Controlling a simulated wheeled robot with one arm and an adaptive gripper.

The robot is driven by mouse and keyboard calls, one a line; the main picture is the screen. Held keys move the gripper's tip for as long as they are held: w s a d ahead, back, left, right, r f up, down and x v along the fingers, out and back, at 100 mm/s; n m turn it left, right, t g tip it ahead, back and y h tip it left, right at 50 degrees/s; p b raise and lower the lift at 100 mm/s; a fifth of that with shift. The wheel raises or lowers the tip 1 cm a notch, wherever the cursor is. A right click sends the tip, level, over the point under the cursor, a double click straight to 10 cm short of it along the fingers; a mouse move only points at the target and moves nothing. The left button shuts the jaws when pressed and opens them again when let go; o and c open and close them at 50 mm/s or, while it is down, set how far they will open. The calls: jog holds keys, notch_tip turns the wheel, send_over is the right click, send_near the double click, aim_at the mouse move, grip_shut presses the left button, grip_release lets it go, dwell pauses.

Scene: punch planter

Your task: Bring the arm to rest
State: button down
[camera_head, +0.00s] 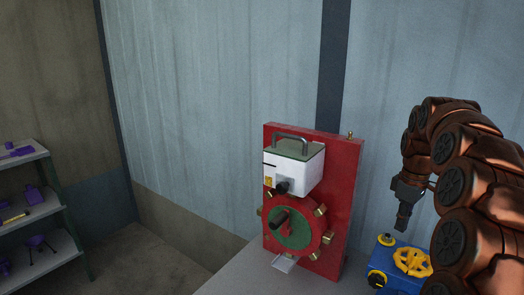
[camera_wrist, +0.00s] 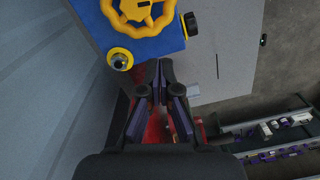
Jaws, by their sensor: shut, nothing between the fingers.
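My copper-coloured arm (camera_head: 465,180) is bent at the right side of the head view. My gripper (camera_head: 403,222) hangs down from it, above and a little left of a blue box with a yellow handwheel. In the wrist view my gripper (camera_wrist: 160,88) is shut, with nothing between its fingers. The fingers are apart from the red panel (camera_head: 345,200), which stands upright to the left of the arm in the head view.
The blue box (camera_head: 385,262) sits below my gripper on a grey table (camera_head: 235,283). The red panel bears a white box (camera_head: 300,172) and a red and green wheel (camera_head: 295,228). A shelf rack (camera_head: 50,205) with purple items stands far left. Corrugated walls are behind.

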jog(key=s+a+m, duration=0.3)
jog(key=s+a, duration=1.2)
jog(key=s+a+f+m, duration=0.1)
jog(key=s+f, duration=0.1)
jog(key=s, duration=0.5)
jog(key=s+a+f+m+g, duration=0.1)
jog(key=s+a+f+m, duration=0.1)
jog(key=s, duration=0.5)
jog(key=s+a+f+m, duration=0.1)
jog(key=s+a+f, duration=0.1)
jog(key=s+f, duration=0.2)
jog(key=s, duration=0.3)
jog(key=shift+f+g, duration=0.25)
jog(key=shift+g, duration=0.15)
jog(key=shift+d, duration=0.1)
